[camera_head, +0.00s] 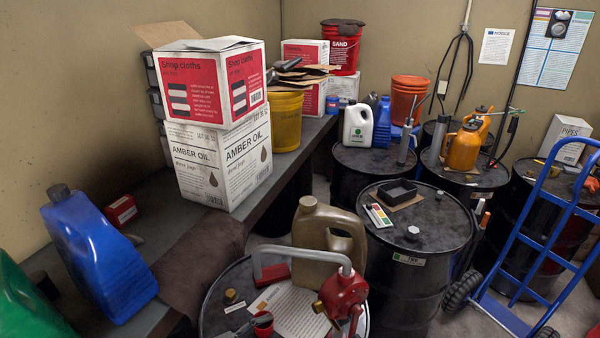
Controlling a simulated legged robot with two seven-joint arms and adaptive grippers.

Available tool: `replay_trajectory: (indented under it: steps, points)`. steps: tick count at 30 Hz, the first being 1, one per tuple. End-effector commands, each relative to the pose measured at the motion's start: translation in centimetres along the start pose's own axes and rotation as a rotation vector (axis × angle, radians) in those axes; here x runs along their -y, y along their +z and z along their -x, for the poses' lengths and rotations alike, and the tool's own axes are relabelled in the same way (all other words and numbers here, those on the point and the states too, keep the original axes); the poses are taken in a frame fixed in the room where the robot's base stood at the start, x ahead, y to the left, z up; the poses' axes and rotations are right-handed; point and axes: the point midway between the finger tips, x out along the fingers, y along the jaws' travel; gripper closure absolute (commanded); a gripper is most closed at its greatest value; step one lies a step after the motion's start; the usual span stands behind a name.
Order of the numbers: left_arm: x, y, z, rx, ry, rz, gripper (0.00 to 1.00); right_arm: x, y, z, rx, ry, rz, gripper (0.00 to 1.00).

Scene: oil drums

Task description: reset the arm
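Neither of my arms nor grippers shows in the head view. In front stands a black drum (215,305) with a red hand pump (343,292) and its grey curved spout on top. A tan jug (328,235) and a printed sheet (290,312) are on that drum, behind and beside the pump. A second black drum (405,280) stands behind to the right, bearing a small black tray (397,191) on a piece of cardboard.
A dark bench (165,205) along the left wall holds a blue jug (97,255), stacked boxes (222,165) and a yellow bucket (287,120). More drums stand at the back right. A blue hand truck (530,225) stands at the right. Little floor is clear.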

Motion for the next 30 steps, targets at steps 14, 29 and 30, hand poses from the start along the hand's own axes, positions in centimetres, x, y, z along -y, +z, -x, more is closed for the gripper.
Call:
replay_trajectory:
  steps: [14, 29, 30]
  points:
    - [-14.1, 9.2, 3.8, 0.769, -0.188, 0.657, 0.45, 0.2, 0.0, 0.0, -0.001, -0.002, -0.001, 0.65]
    - [-28.7, 11.9, 19.9, 1.483, -0.229, 1.166, 0.45, 0.1, 0.0, 0.0, -0.001, -0.001, 0.0, 0.65]
    - [-29.6, 13.3, 19.6, 1.485, -0.223, 1.164, 0.45, 0.1, -0.1, 0.0, -0.001, -0.001, 0.0, 0.65]
